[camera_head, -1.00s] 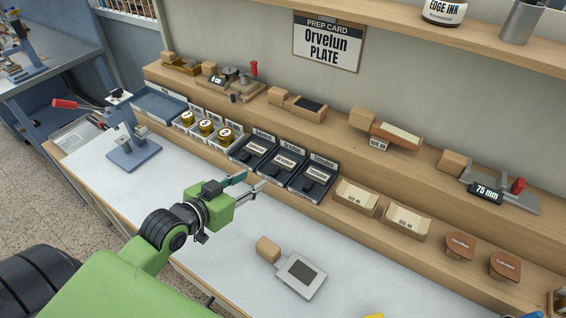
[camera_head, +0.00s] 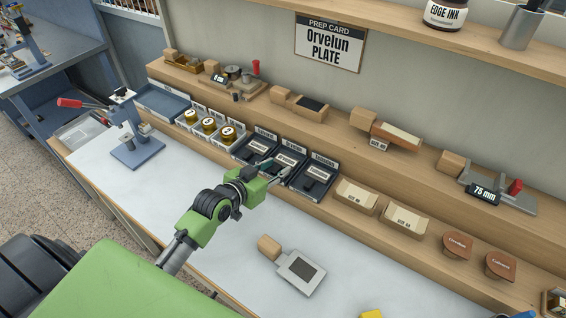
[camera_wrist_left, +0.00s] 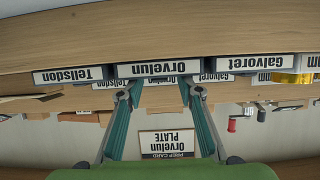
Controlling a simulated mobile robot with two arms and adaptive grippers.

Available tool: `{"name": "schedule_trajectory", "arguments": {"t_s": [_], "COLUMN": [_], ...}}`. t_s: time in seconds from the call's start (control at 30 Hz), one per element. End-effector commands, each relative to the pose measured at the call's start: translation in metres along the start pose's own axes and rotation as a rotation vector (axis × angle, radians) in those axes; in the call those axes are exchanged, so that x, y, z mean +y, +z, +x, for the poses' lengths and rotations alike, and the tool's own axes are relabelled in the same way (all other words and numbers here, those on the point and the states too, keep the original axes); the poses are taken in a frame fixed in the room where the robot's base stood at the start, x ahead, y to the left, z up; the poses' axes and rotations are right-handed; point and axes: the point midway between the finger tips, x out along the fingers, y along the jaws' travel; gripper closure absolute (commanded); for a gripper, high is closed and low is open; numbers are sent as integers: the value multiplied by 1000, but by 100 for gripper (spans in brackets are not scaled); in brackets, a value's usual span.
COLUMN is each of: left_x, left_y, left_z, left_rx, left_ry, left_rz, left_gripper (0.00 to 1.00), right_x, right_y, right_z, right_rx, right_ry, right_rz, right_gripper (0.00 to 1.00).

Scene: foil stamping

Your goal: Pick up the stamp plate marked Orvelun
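Three dark trays stand in a row at the foot of the shelf, each holding a dark stamp plate with a pale label. The middle tray (camera_head: 290,155) reads Orvelun in the left wrist view, on its front label (camera_wrist_left: 160,69). The Orvelun plate (camera_head: 286,160) lies in it, partly hidden by my gripper in the head view. My left gripper (camera_head: 278,168) is open and empty, in front of the middle tray. In the left wrist view its two fingers (camera_wrist_left: 160,93) are spread on either side of the Orvelun labels, apparently not touching. My right gripper is not seen.
The Galvoret tray (camera_wrist_left: 238,64) and Tellsdon tray (camera_wrist_left: 72,74) flank the middle one closely. Foil rolls (camera_head: 208,125) stand left, card boxes (camera_head: 356,194) right. A wooden-handled plate holder (camera_head: 300,272) lies on the white bench. The bench front is otherwise mostly clear.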

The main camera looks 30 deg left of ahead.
Motion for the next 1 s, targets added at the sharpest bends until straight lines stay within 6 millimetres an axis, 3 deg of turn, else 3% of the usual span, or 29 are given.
{"name": "schedule_trajectory", "arguments": {"t_s": [0.27, 0.4, 0.77, 1.0], "left_x": [0, 0, 0, 0], "left_y": [1, 0, -2, -15], "left_z": [2, 2, 1, -4], "left_rx": [-1, -1, 3, 5], "left_ry": [0, 0, -1, -1], "left_rz": [0, 0, 0, 1], "left_gripper": [69, 100, 100, 100], "right_x": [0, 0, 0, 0], "right_y": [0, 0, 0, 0], "right_z": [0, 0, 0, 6], "right_rx": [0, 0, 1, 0], "right_ry": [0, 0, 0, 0], "right_rz": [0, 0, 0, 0], "right_gripper": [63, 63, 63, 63]}}
